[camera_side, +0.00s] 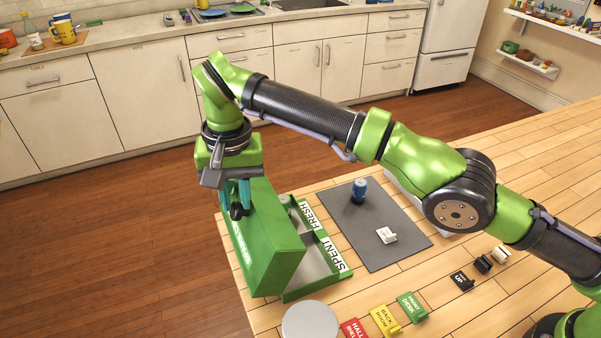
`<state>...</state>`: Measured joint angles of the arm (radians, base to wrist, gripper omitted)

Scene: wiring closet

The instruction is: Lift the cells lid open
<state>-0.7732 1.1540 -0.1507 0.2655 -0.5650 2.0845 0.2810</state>
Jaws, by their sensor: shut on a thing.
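The green cells lid (270,245) stands raised on edge along the left side of the green cells box (318,292). The box shows open compartments, with white labels reading FRESH and SPENT. Its far left part is hidden behind the lid. My gripper (238,208) points down at the lid's upper left side, with teal fingers around a dark knob. The fingers are shut on what looks like the lid's knob; the exact contact is partly hidden.
A grey mat (348,228) holds a blue can (359,190) and a small white tag (386,235). A grey disc (310,322), red (354,328), yellow (385,320) and green (412,307) label blocks, and small black blocks (462,281) stand nearer. The table edge lies left of the box.

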